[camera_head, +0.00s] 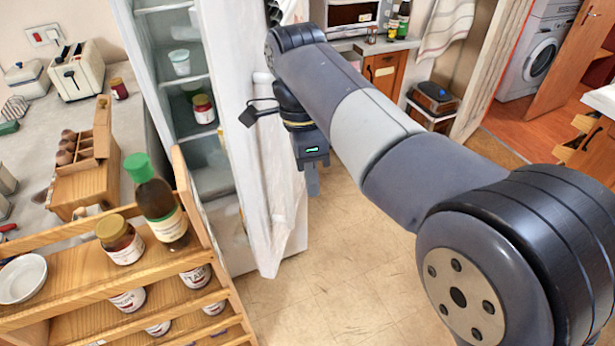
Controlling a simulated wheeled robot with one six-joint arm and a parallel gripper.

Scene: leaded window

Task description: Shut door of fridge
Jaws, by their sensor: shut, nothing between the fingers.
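The fridge (142,40) stands open at the upper left, with its shelves in view. A tall white panel (265,190) to the right of the shelves looks like its door, standing open toward me. My gripper (313,186) hangs fingers down just right of this panel, shut and empty. I cannot tell whether it touches the panel. A small white cup (180,62) and a red-lidded jar (203,108) are on the shelves. My arm hides part of the room behind the panel.
A wooden rack (60,285) with a green-capped bottle (157,205) and several jars stands close on the left. Beyond it, a counter holds a toaster (77,72) and an egg holder (85,180). The tiled floor (345,265) right of the panel is clear.

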